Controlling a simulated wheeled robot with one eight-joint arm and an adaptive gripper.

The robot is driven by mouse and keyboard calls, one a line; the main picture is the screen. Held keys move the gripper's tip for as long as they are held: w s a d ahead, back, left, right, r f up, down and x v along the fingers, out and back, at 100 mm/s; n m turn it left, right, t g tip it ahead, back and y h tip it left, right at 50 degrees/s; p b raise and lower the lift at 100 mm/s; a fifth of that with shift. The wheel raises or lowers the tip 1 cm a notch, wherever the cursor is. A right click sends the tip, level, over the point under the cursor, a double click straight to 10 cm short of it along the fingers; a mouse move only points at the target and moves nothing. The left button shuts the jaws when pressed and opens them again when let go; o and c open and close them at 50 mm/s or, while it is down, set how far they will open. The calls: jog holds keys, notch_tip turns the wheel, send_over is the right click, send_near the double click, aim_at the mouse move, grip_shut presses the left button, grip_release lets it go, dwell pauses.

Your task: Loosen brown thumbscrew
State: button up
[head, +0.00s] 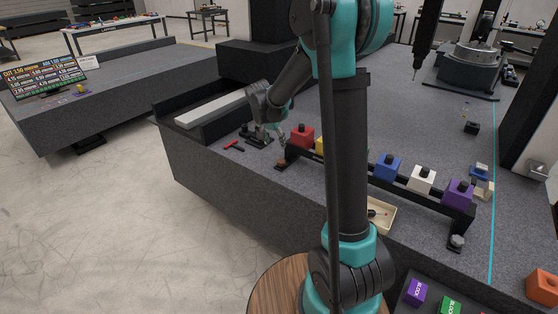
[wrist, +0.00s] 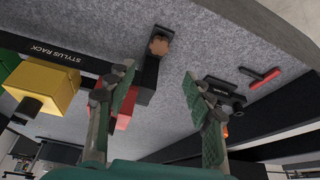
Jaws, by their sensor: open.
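The brown thumbscrew (wrist: 158,46) sits on the black end foot of the stylus rack (wrist: 148,78) in the wrist view. In the head view the brown thumbscrew (head: 281,165) is small, at the rack's near left end. My gripper (wrist: 157,75) is open and empty, its two green-padded fingers pointing toward that end of the rack. The thumbscrew appears beyond the gap between the fingertips, and no contact shows. In the head view my gripper (head: 283,137) is above the bed, up and slightly right of the thumbscrew.
A red block (head: 302,135) and a yellow block (wrist: 45,84) sit on the rack close to my left finger. A black fixture (wrist: 222,92) and a red-handled tool (wrist: 264,78) lie to the right. A grey thumbscrew (head: 457,241) is at the rack's other end.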

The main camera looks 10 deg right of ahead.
aim_at(281, 161)
jog(key=x, duration=1.3)
jog(key=shift+d+f, duration=0.1)
jog(key=c, duration=1.2)
